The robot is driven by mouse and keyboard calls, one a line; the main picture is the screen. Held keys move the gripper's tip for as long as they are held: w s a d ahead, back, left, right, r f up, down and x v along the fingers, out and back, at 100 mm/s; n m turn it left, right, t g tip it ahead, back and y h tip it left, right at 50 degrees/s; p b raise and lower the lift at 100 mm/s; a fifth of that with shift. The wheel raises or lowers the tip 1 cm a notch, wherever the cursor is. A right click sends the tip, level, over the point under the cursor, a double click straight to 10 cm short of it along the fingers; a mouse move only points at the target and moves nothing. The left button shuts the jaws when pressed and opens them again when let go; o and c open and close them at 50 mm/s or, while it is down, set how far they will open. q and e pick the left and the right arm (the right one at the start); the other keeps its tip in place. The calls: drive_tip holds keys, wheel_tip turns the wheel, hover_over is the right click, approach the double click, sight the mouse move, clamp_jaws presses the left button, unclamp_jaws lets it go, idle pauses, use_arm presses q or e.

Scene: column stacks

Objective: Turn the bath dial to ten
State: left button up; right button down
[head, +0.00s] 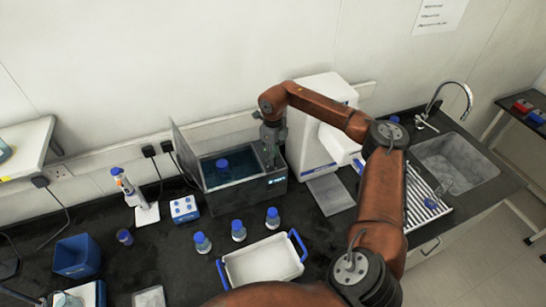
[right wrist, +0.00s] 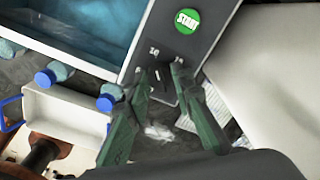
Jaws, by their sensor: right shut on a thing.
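The water bath (head: 243,194) is a grey open box of blue water on the bench, with a lit display on its front. Its control panel (right wrist: 208,30) shows in the right wrist view, with a round green START button (right wrist: 187,21). The dark dial (right wrist: 158,76) sits on the panel below the button, with small white marks around it. I cannot read its setting. My right gripper (head: 270,158) reaches down at the bath's right end. In the right wrist view its two green-grey fingers (right wrist: 161,78) are shut on the dial. My left gripper is out of view.
A blue-capped bottle (head: 222,166) stands in the bath. Several blue-capped bottles (head: 238,231) and a white tray with blue handles (head: 262,264) lie in front. A white instrument (head: 312,150) stands close on the right. A sink (head: 455,163) is further right.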

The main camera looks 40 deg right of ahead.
drive_tip(key=shift+w+r, duration=0.1)
drive_tip(key=shift+r, duration=0.05)
drive_tip(key=c, duration=1.7)
unclamp_jaws()
drive_tip(key=shift+o, duration=0.2)
wheel_tip(320, 180, up, 12)
